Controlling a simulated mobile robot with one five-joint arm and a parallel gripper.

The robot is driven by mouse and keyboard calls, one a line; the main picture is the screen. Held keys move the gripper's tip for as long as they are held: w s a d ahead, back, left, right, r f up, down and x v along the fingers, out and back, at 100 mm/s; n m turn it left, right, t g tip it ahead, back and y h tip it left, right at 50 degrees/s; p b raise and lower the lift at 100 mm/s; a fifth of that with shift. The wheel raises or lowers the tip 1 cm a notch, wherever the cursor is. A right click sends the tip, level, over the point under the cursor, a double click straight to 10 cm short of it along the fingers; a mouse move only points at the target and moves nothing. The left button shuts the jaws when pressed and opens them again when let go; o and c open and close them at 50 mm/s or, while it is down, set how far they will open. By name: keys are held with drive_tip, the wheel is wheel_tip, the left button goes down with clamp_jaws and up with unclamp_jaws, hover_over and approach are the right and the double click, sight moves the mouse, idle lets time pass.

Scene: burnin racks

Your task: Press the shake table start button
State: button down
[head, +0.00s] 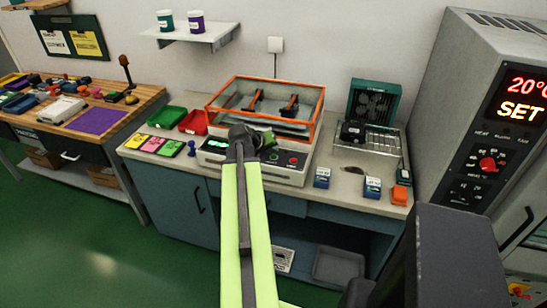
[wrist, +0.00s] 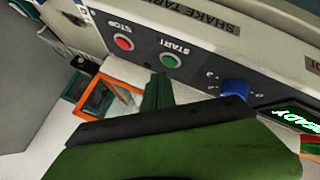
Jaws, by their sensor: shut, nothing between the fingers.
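The shake table (head: 240,167) stands on the bench in the middle of the head view, with an orange-framed clear cover on top. Its front panel shows in the wrist view (wrist: 205,33). The green START button (wrist: 170,61) sits beside the red STOP button (wrist: 123,43), with a blue knob (wrist: 234,87) and a lit green READY display (wrist: 298,122) on the other side. My gripper (head: 269,138) is shut and empty in front of the panel. Its green fingertip (wrist: 157,88) appears just below the START button in the wrist view; a gap seems to remain, contact is unclear.
Green (head: 167,116) and red (head: 195,122) trays lie left of the shake table. A large oven (head: 480,110) bounds the right side. Green floor is clear at left.

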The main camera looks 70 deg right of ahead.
sight(272, 157)
drive_tip(key=shift+f, duration=0.15)
drive_tip(key=shift+f+b, duration=0.3)
drive_tip(key=shift+b, duration=0.1)
drive_tip(key=shift+f+b, duration=0.4)
idle(0.4)
drive_tip(key=shift+r, duration=0.15)
drive_tip(key=shift+r+p, duration=0.7)
drive_tip(key=shift+p, duration=0.15)
wheel_tip(272, 157, up, 5)
drive_tip(key=p, duration=0.5)
drive_tip(key=shift+r, duration=0.1)
